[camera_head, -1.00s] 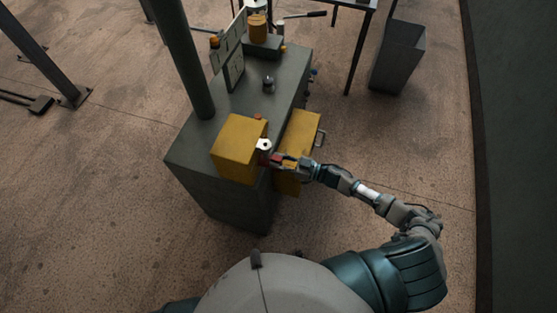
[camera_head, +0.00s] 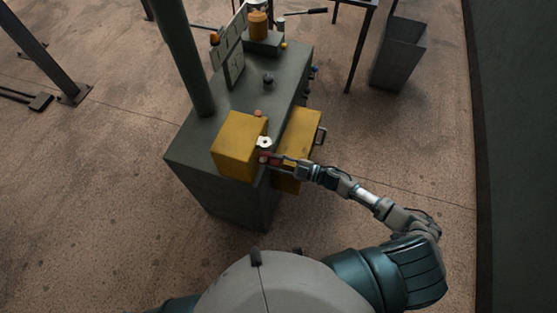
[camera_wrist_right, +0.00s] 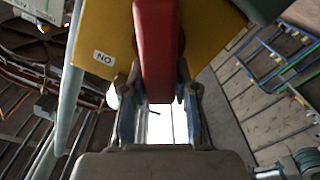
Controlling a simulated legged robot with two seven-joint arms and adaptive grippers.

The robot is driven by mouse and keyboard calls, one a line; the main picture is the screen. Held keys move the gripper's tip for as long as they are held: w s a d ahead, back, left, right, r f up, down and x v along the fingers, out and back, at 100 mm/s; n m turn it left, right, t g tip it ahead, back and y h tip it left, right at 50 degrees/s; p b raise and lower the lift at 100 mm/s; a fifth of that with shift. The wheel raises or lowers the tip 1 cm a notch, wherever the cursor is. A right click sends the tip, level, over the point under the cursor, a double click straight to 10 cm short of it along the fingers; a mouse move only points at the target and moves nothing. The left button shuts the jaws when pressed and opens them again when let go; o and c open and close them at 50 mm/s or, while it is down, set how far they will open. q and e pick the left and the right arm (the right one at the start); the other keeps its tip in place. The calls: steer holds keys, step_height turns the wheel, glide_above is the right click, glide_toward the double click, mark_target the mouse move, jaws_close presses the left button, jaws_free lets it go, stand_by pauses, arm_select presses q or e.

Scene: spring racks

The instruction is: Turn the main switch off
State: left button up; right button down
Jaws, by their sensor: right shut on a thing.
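The main switch is a yellow box (camera_head: 238,146) on the near end of a dark grey cabinet in the head view. Its red handle (camera_wrist_right: 157,45) fills the top middle of the right wrist view, in front of the yellow face. A white label (camera_wrist_right: 103,57) beside it shows letters that read "NO" in this view. My right gripper (camera_head: 274,159) is at the right side of the box. In the wrist view its two fingers (camera_wrist_right: 158,92) are shut on the red handle from both sides. My left gripper is not in view.
A grey bin (camera_head: 399,55) stands at the back right.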

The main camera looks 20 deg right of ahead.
steer(key=n, duration=0.2)
steer(key=n+b, duration=0.1)
steer(key=shift+s+a+f+n, duration=0.15)
steer(key=shift+a+f+n, duration=0.1)
steer(key=shift+n, duration=0.15)
steer(key=n, duration=0.1)
steer(key=n+b, duration=0.1)
steer(key=n, duration=0.1)
steer(key=shift+s+a+f, duration=0.1)
steer(key=shift+s+f, duration=0.1)
steer(key=shift+f, duration=0.2)
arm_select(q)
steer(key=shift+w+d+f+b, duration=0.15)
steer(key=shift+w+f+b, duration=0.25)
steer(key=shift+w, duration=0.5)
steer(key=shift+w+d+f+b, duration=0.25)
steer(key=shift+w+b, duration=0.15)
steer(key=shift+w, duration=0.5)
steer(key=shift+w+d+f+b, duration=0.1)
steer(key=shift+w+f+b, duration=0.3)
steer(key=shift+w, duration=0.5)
arm_select(e)
steer(key=shift+s+f+n, duration=0.1)
steer(key=shift+f+n, duration=0.15)
steer(key=shift+n, duration=0.9)
steer(key=shift+f+n, duration=0.2)
steer(key=shift+n, duration=0.95)
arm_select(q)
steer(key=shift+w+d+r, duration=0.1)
